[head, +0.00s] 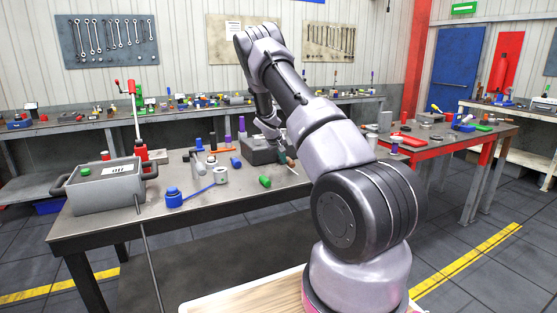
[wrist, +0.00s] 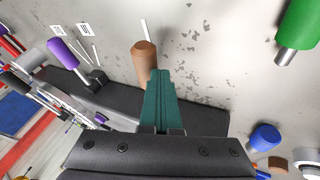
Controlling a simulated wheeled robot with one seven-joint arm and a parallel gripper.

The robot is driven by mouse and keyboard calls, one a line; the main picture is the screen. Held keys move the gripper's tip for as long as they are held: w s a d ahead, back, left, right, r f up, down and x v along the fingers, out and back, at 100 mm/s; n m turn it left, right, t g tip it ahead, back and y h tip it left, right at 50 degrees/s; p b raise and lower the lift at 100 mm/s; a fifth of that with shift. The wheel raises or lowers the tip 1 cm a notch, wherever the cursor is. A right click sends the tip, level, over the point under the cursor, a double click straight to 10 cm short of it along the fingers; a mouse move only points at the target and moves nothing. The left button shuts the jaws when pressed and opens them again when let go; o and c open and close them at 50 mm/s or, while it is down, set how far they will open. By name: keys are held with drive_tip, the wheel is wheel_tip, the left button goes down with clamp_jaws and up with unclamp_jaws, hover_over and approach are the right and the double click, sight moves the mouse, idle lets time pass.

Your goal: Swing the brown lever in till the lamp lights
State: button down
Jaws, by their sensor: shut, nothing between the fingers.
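The brown lever's handle (wrist: 144,58) shows in the wrist view just ahead of my gripper (wrist: 163,80), slightly left of the fingertips. The teal fingers are shut with nothing between them. They overlap the handle's lower part in the picture; I cannot tell whether they touch it. In the head view my gripper (head: 283,158) is low over the right part of the bench, beside a dark grey box (head: 258,152), and the brown handle (head: 291,154) is small and partly hidden. I cannot make out a lamp or whether one is lit.
A purple handle (wrist: 64,52), a green handle (wrist: 299,24) and a blue one (wrist: 265,137) surround the gripper in the wrist view. A grey case (head: 105,188) and a blue tool (head: 175,198) are on the bench's left. The bench front (head: 225,192) has free room.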

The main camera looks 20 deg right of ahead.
drive_tip(key=d+n, duration=0.1)
drive_tip(key=d+n+t+y, duration=0.1)
drive_tip(key=d, duration=0.1)
drive_tip(key=s+d+n, duration=0.1)
drive_tip(key=d+n, duration=0.1)
drive_tip(key=shift+s+d+t+y, duration=0.1)
drive_tip(key=shift+t+y, duration=0.2)
drive_tip(key=shift+t, duration=0.1)
drive_tip(key=shift+w+d, duration=0.15)
drive_tip(key=shift+d, duration=0.55)
drive_tip(key=shift+w+d, duration=0.1)
drive_tip(key=shift+d, duration=0.6)
drive_tip(key=shift+d+r, duration=0.1)
drive_tip(key=shift+d, duration=0.05)
